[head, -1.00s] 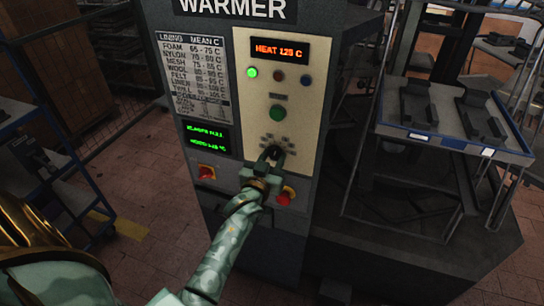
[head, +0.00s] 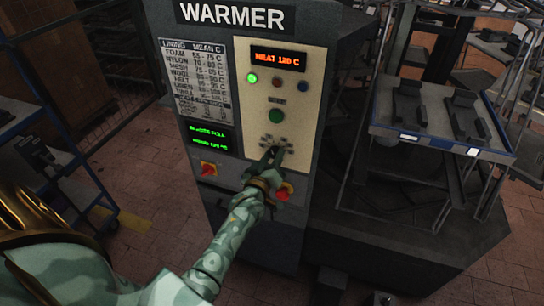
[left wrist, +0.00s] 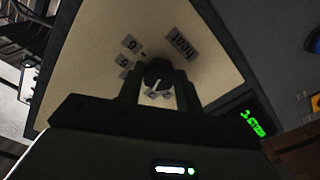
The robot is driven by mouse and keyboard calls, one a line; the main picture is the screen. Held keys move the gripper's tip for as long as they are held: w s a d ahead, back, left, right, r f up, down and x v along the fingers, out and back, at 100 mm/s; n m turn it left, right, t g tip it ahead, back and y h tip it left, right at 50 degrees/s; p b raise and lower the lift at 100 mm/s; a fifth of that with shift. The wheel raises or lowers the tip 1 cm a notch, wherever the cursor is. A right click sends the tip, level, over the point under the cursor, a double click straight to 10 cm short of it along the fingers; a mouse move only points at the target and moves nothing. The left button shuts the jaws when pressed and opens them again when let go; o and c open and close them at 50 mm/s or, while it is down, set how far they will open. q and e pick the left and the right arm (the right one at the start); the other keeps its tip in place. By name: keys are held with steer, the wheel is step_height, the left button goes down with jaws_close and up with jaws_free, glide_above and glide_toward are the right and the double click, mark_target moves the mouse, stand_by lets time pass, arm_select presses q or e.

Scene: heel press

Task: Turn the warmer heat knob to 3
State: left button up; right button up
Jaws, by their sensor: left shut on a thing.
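The warmer (head: 235,15) is a grey cabinet with a cream control panel. The dark round heat knob (left wrist: 158,74) sits low on that panel, with small number labels around it. A "heat" label (left wrist: 181,43) is beside it. In the left wrist view its white pointer mark is on the side toward my gripper; the number it points at is unclear. My left gripper (head: 270,154) is at the panel, shut on the knob, with one finger on each side in the left wrist view (left wrist: 158,88). In the head view the fingers mostly hide the knob. My right gripper is not in view.
Above the knob are an orange heat display (head: 278,58), seeming to read 120 C, and a green button (head: 275,116). A green text screen (head: 209,137) is left. A tray stand (head: 440,135) stands right, a blue-framed cart (head: 50,165) left.

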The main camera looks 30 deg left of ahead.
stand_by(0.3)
arm_select(q)
steer(key=o, duration=1)
steer(key=shift+s+d+p, duration=0.1)
steer(key=shift+s+p, duration=0.35)
steer(key=shift+s, duration=0.05)
steer(key=p+v, duration=0.6)
steer(key=v, duration=0.9)
steer(key=shift+s+p, duration=0.2)
steer(key=shift+p, duration=0.15)
steer(key=shift+f, duration=0.1)
